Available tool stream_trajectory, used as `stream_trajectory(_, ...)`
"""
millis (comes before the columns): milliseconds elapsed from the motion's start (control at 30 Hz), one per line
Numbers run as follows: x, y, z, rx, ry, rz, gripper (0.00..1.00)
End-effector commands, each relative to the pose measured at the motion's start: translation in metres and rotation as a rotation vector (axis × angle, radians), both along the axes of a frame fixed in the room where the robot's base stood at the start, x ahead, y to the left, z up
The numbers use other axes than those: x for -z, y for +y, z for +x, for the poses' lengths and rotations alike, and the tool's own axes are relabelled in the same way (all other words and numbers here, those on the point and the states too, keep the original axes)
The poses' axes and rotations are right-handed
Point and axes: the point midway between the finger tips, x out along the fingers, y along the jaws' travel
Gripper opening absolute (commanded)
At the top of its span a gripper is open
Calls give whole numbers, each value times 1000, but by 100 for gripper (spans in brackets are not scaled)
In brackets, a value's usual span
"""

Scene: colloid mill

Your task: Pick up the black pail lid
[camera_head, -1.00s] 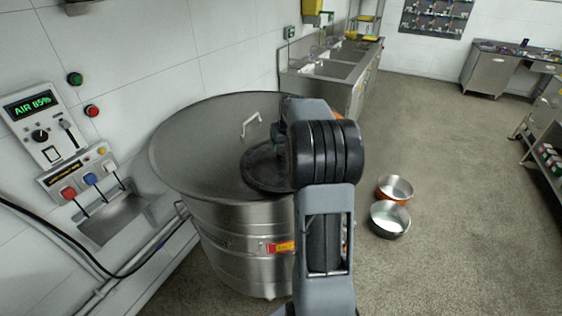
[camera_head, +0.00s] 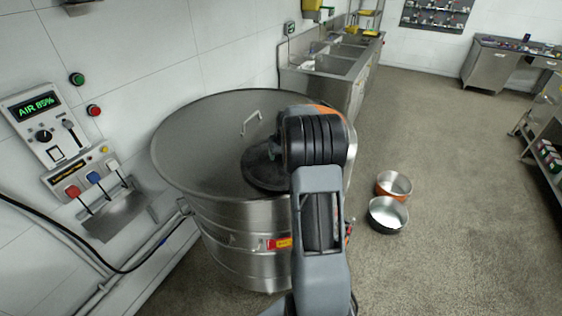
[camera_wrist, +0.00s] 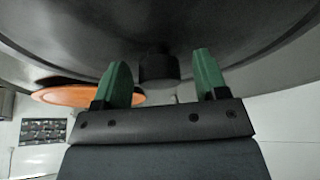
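The black pail lid (camera_head: 262,168) lies on top of the big steel vat (camera_head: 240,213), its right part hidden behind my arm. In the wrist view the dark underside or face of a round lid (camera_wrist: 70,40) fills the top. A dark knob (camera_wrist: 158,66) stands out from it. My gripper (camera_wrist: 161,60) is open, with one green finger on each side of the knob. Gaps show between the knob and both fingers. In the head view my gripper is mostly hidden behind my arm, over the vat's top.
An orange disc (camera_wrist: 75,95) shows left of the fingers in the wrist view. Two steel pails, one orange (camera_head: 393,185) and one black (camera_head: 388,214), stand on the floor right of the vat. A control panel (camera_head: 45,125) is on the left wall.

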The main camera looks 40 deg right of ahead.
Motion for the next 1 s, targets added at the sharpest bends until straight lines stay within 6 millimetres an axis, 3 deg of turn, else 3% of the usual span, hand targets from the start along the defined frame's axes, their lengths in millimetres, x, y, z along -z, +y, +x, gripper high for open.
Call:
stream_trajectory(67,0,0,0,0,0,0,59)
stream_trajectory(600,0,0,0,0,0,0,7)
stream_trajectory(1000,-9,-1,1,0,-5,-2,6)
